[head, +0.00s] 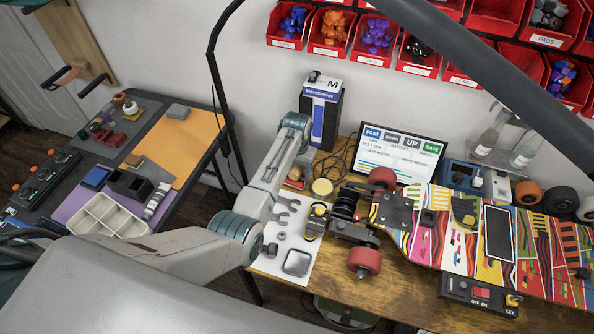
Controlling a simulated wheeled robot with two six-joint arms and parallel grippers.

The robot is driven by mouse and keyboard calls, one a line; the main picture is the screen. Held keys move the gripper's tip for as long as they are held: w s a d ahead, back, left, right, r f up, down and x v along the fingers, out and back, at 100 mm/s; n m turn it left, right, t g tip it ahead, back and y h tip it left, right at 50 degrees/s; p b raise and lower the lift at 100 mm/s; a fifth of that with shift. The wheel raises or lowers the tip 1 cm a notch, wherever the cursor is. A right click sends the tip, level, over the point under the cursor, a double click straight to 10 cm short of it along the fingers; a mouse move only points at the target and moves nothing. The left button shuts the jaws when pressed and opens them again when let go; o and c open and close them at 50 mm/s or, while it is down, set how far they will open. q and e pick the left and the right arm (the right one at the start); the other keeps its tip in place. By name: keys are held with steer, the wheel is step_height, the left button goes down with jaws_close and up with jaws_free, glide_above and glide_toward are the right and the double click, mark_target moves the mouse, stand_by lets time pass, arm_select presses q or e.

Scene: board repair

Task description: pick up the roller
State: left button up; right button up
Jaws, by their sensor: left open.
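My left arm comes in from the left, bends at its elbow and reaches over the back left of the wooden workbench (385,300). My left gripper (298,172) is at the far end of the arm, low near the bench; its fingers are small and partly hidden by the wrist. It is open. A small orange-brown thing (295,174) shows partly there; I cannot tell whether it is the roller. No other thing is clearly a roller. My right gripper is not in view.
A white mat (270,268) holds wrenches, a square dish (297,262) and a yellow-black tool (315,222). The colourful skateboard (460,235) fills the bench's right side. A blue-white box (321,112) stands behind the arm. A side table with a divided tray (105,216) is at left.

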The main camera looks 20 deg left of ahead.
arm_select(q)
steer(key=c, duration=1.2)
step_height(320, 180, up, 9)
steer(key=shift+f+b, duration=0.1)
steer(key=shift+b, duration=1.1)
steer(key=shift+r, duration=0.7)
